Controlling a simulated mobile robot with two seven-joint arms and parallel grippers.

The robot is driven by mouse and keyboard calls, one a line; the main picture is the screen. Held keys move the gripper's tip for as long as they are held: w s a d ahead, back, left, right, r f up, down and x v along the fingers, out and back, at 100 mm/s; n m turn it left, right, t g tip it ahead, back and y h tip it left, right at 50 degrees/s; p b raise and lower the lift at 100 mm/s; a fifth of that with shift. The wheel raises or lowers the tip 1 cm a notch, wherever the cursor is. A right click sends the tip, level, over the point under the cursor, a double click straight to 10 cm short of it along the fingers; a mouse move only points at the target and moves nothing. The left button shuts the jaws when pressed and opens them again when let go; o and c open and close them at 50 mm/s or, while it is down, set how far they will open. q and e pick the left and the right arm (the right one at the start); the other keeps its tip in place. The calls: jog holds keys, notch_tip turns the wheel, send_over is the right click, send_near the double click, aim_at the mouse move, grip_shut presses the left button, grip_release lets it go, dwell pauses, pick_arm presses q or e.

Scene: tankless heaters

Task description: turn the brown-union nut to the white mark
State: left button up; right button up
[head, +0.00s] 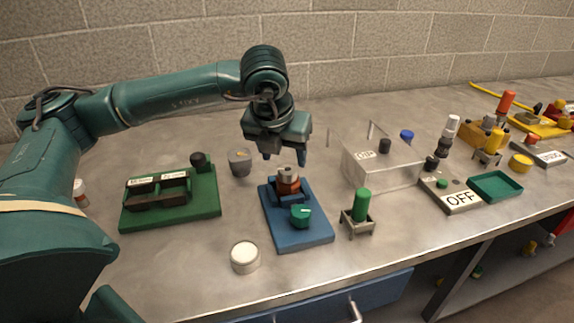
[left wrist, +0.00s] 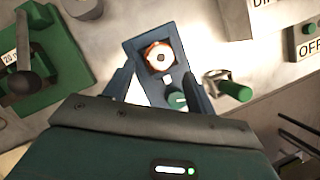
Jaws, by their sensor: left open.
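The brown-union nut (head: 287,184) stands on a blue base (head: 306,235), with a grey cap-like top. In the left wrist view the nut (left wrist: 150,52) is an orange-brown ring around a pale round centre. A small white patch (left wrist: 167,78) lies just below it there; I cannot tell whether it is the white mark. A green knob (head: 301,216) sits on the same base, in front of the nut. My left gripper (head: 285,156) is open and empty, pointing down just above the nut, apart from it. My right gripper is not in view.
A green fixture (head: 204,207) stands left and a clear box (head: 375,172) right. A green-topped peg in a holder (head: 362,207) is close to the base's right. A white round cap (head: 245,257) and a grey cup (head: 240,162) are near. Bare bench lies in front.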

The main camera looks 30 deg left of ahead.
aim_at(287, 170)
pick_arm(q)
jog(key=shift+x, duration=2.7)
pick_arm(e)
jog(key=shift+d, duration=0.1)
pick_arm(q)
jog(key=shift+c, duration=0.6)
jog(key=c, duration=0.9)
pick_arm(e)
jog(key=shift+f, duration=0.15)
